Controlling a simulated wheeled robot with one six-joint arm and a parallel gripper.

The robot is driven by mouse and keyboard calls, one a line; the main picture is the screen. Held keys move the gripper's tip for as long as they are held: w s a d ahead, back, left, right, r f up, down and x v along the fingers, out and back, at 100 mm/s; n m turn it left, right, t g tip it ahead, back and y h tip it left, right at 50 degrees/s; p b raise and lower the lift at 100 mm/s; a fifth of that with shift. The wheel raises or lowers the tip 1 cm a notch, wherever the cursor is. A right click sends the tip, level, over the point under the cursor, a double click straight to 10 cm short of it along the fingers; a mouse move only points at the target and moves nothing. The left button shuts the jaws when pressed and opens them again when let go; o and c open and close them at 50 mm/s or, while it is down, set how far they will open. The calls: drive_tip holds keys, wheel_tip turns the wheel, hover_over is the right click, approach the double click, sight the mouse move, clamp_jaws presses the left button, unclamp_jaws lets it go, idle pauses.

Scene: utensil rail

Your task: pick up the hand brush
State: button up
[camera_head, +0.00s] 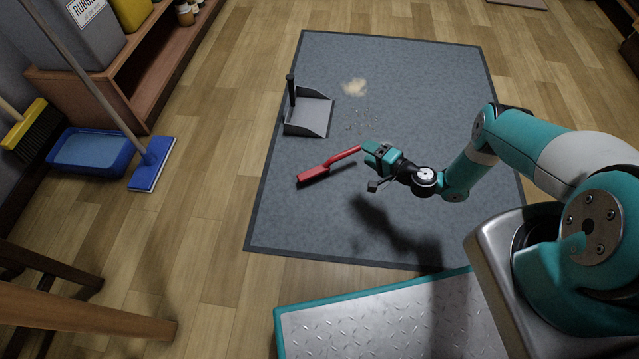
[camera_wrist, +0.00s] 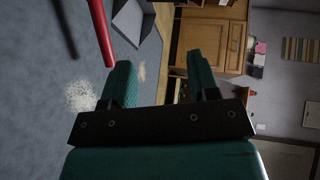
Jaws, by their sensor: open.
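The red hand brush (camera_head: 318,172) is on the grey mat, its head toward the left and its handle slanting up to the right. Its shadow falls beside it on the mat. My gripper (camera_head: 371,154) is at the handle's right end in the head view. In the wrist view my gripper (camera_wrist: 160,78) is open, with nothing visible between its fingers. There the red handle of the hand brush (camera_wrist: 102,32) runs just outside the left finger, its end near that fingertip. Whether they touch I cannot tell. The brush's bristles are hidden in the wrist view.
A grey dustpan (camera_head: 308,114) stands on the mat (camera_head: 420,90) behind the brush. A pale dust pile (camera_head: 354,87) and scattered crumbs lie near it. A blue mop (camera_head: 153,164) and blue tub (camera_head: 92,152) are at the left. The mat's right part is clear.

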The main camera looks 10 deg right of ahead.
drive_tip(key=s+f+m+b, duration=0.1)
drive_tip(key=s+f, duration=0.1)
drive_tip(key=f, duration=0.1)
drive_tip(key=s+f+m+t+h, duration=0.1)
drive_tip(key=f, duration=0.2)
drive_tip(key=s+d+f+m+h+b, duration=0.1)
drive_tip(key=s+f, duration=0.1)
drive_tip(key=f, duration=0.1)
drive_tip(key=shift+s+f+t+b, duration=0.3)
drive_tip(key=shift+f, duration=0.05)
drive_tip(key=shift+a+f+h+b, duration=0.1)
drive_tip(key=shift+f+h+b, duration=0.2)
drive_tip(key=b, duration=0.8)
approach(342, 158)
drive_tip(key=x, duration=0.2)
drive_tip(key=f+x, duration=0.1)
drive_tip(key=x, duration=0.2)
drive_tip(key=shift+f, duration=0.1)
drive_tip(key=shift+w+a+b, duration=0.1)
drive_tip(key=shift+w+b, duration=0.3)
drive_tip(key=shift+w, duration=0.05)
drive_tip(key=b+x, duration=0.4)
drive_tip(key=x, duration=0.1)
drive_tip(key=shift+a+r, duration=0.1)
drive_tip(key=shift+r, duration=0.15)
drive_tip(key=shift+w+r, duration=0.1)
drive_tip(key=shift+c, duration=0.5)
drive_tip(key=c, duration=0.9)
